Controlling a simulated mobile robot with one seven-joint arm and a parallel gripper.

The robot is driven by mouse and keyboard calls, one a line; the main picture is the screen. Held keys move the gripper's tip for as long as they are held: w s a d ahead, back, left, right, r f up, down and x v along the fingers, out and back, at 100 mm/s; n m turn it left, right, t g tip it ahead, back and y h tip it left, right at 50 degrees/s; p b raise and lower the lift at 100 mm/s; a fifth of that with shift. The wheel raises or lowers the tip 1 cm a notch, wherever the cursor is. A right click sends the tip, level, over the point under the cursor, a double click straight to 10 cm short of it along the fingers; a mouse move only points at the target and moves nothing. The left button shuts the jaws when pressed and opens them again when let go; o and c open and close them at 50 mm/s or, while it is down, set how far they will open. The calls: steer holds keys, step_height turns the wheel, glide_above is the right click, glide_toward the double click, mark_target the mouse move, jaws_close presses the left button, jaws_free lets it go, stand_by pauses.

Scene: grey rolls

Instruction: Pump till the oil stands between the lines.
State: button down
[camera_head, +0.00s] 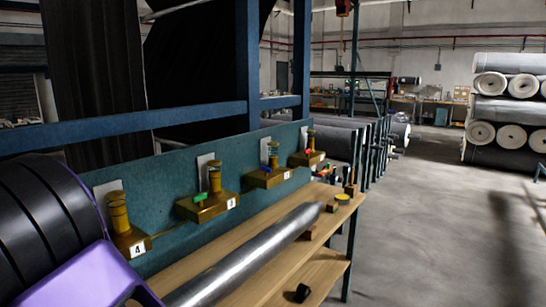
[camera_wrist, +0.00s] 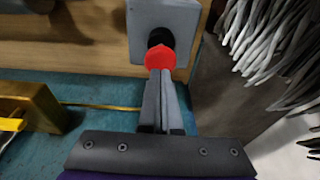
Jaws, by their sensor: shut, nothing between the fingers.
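Brass oil pumps stand in a row along a teal panel in the head view: one labelled 4 (camera_head: 127,238), one labelled 3 (camera_head: 208,207) with a green part, and others further back with blue (camera_head: 267,178) and red (camera_head: 307,158) parts. The oil levels and lines are too small to read. In the wrist view my gripper (camera_wrist: 160,75) is shut and empty, its tips at a red knob (camera_wrist: 159,60) on a grey block (camera_wrist: 165,22). I cannot tell whether they touch. A brass block (camera_wrist: 36,106) with a yellow lever (camera_wrist: 12,125) is at left.
A long steel roller (camera_head: 245,258) lies along the wooden bench (camera_head: 338,210). A small dark object (camera_head: 297,293) is on the lower shelf. Pale rolls (camera_head: 510,83) are stacked at the right. A blue beam (camera_head: 140,124) crosses above the pumps. The floor at right is clear.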

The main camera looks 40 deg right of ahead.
steer(key=shift+f, duration=0.2)
steer(key=shift+f+b, duration=1.45)
steer(key=shift+f, duration=1)
steer(key=shift+r+p, duration=3.05)
steer(key=shift+r, duration=1.1)
steer(key=shift+b, duration=0.5)
steer(key=shift+r+t+b, duration=0.15)
steer(key=shift+t+b, duration=0.25)
steer(key=shift+b, duration=0.3)
step_height(320, 180, down, 3)
steer(key=t+b, duration=0.1)
steer(key=b, duration=0.7)
steer(key=shift+s+f+b, duration=0.1)
steer(key=shift+f+b, duration=0.1)
steer(key=shift+b, duration=0.15)
